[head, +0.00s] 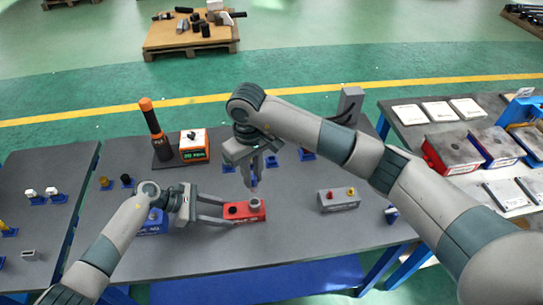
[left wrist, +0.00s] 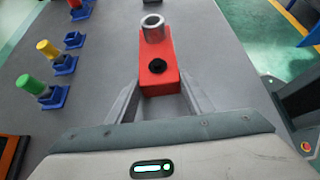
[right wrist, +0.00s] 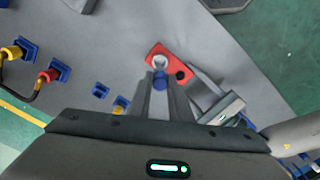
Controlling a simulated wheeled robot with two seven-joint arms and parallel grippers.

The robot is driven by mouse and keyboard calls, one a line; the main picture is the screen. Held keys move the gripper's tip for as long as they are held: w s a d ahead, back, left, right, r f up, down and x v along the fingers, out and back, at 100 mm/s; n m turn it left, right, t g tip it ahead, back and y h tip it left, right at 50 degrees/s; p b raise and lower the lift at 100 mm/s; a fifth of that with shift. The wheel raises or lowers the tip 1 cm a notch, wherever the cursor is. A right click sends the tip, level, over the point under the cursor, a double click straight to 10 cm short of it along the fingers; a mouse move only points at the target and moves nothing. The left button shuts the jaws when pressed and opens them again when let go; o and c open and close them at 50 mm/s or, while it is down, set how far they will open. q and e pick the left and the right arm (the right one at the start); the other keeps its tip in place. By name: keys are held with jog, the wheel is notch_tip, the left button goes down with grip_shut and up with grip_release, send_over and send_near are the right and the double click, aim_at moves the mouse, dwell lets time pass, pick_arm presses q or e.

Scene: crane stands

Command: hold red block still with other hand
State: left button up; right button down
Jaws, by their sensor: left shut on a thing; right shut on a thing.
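The red block (head: 238,213) lies on the grey table in the head view. It has a grey metal ring (left wrist: 152,28) at its far end and a dark round hole near my left gripper. My left gripper (head: 222,212) is shut on the block's near end, one finger on each side, in the left wrist view. My right gripper (head: 254,184) points down above the ring end of the block. It is shut on a small blue piece (right wrist: 159,80), which appears close to the ring (right wrist: 160,62). I cannot tell if they touch.
A grey block (head: 338,201) with red and yellow knobs stands to the right. A blue block (head: 152,224) stands left, beside my left arm. An orange-topped tool (head: 152,125) and a display box (head: 194,146) stand at the back left. Small blue holders line the table's back.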

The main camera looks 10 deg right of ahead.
aim_at(253, 184)
jog(key=shift+f, duration=0.1)
dwell(0.3)
jog(key=shift+f, duration=2.25)
jog(key=shift+f, duration=2.05)
jog(key=c, duration=1.5)
grip_release()
jog(key=shift+c, duration=0.2)
jog(key=shift+r, duration=2.5)
notch_tip(253, 184, up, 12)
